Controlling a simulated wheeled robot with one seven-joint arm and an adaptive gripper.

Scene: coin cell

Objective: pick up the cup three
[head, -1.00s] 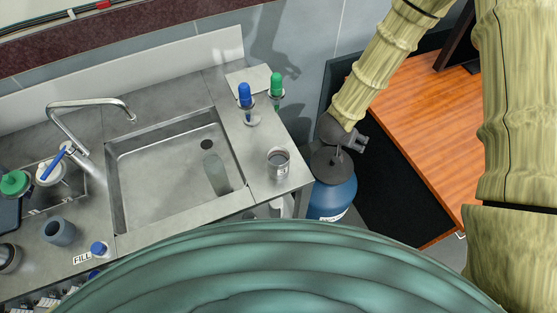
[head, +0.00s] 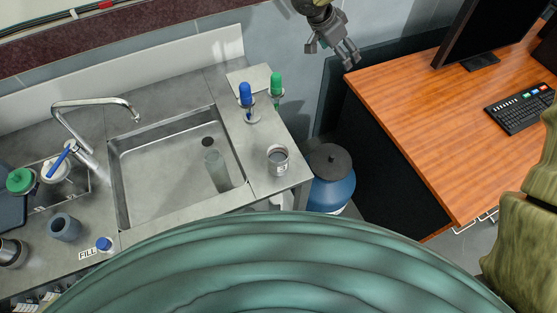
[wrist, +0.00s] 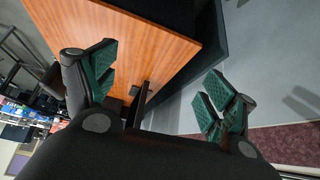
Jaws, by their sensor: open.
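Several cups show in the head view, and I cannot read which is cup three. A metal cup (head: 278,158) stands upright on the counter right of the sink. A dark grey cup (head: 64,227) is left of the sink, and a shiny metal cup (head: 11,252) is at the left edge. A clear glass (head: 215,170) is in the sink basin. My gripper (head: 333,55) is up by the back wall, above and right of the metal cup and far from it. It is open and empty; the wrist view shows its spread green-padded fingers (wrist: 163,88) and no cup.
The steel sink (head: 160,203) has a faucet (head: 98,101) behind it. Blue-topped (head: 245,95) and green-topped (head: 276,85) upright items stand behind the metal cup. A blue drum (head: 331,190) is beside the counter. A wooden desk (head: 430,130) with monitor and keyboard is at right.

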